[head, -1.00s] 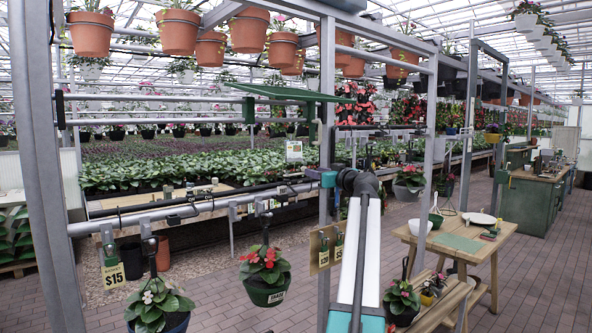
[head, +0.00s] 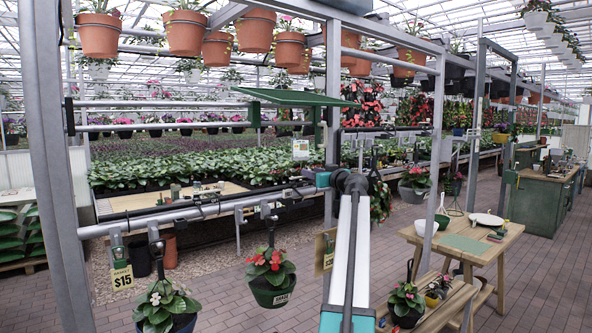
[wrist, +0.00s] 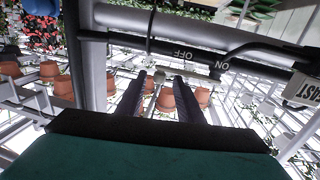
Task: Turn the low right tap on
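In the head view, my gripper (head: 303,184) is at the right end of the low pipe (head: 205,211), partly hidden by my arm. The tap is too small to make out there.
A black hose (wrist: 285,47) and a white sign (wrist: 303,88) are close to the pipe in the wrist view. A wooden table (head: 465,247) stands at right.

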